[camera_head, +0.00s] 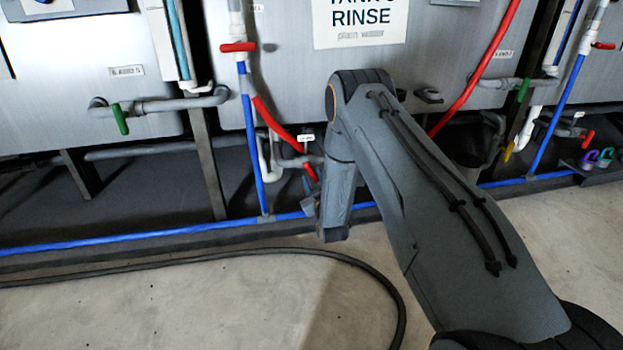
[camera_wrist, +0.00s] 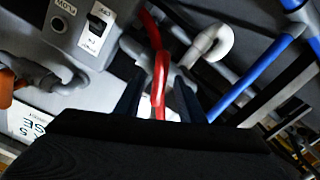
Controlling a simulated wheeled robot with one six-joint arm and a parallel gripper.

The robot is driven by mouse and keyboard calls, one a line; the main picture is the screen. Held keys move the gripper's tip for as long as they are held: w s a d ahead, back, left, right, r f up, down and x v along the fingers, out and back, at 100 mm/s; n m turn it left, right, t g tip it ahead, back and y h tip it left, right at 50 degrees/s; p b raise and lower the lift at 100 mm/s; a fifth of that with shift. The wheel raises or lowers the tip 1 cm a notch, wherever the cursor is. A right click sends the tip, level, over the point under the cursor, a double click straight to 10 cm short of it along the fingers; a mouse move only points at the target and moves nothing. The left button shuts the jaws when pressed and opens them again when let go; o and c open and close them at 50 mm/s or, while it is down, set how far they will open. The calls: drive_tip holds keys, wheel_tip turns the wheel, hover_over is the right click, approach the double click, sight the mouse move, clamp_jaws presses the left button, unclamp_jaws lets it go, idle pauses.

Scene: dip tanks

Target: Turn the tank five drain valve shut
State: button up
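The tank (camera_head: 290,70) with a "RINSE plain water" sign (camera_head: 358,22) stands behind my arm; the sign's top line is cut off. Low on its front, a red valve handle (camera_head: 310,172) slants down beside a grey pipe, below a small white label. In the wrist view the red handle (camera_wrist: 161,82) lies between the two dark fingers of my gripper (camera_wrist: 158,98). The fingers are apart, with gaps visible beside the handle; I cannot tell if either touches it. In the head view my gripper (camera_head: 310,206) is partly hidden by my wrist.
A blue vertical pipe (camera_head: 250,140) stands just left of the valve, with a red lever (camera_head: 238,47) above. Another drain with a green handle (camera_head: 120,118) is at the left. A blue floor pipe (camera_head: 150,237) and a black hose (camera_head: 180,263) run in front. Floor is otherwise clear.

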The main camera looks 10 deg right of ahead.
drive_tip(key=shift+w+b, duration=0.45)
drive_tip(key=shift+w, duration=0.95)
clamp_jaws()
drive_tip(key=shift+s+m+p, duration=0.1)
drive_tip(key=shift+m+p, duration=1)
drive_tip(key=shift+m, duration=0.1)
drive_tip(key=shift+a+m+p, duration=0.1)
drive_tip(key=shift+m+p, duration=0.65)
drive_tip(key=shift+m, duration=0.85)
unclamp_jaws()
drive_tip(key=s+p, duration=0.3)
drive_tip(key=s, duration=0.4)
drive_tip(key=shift+s, duration=0.35)
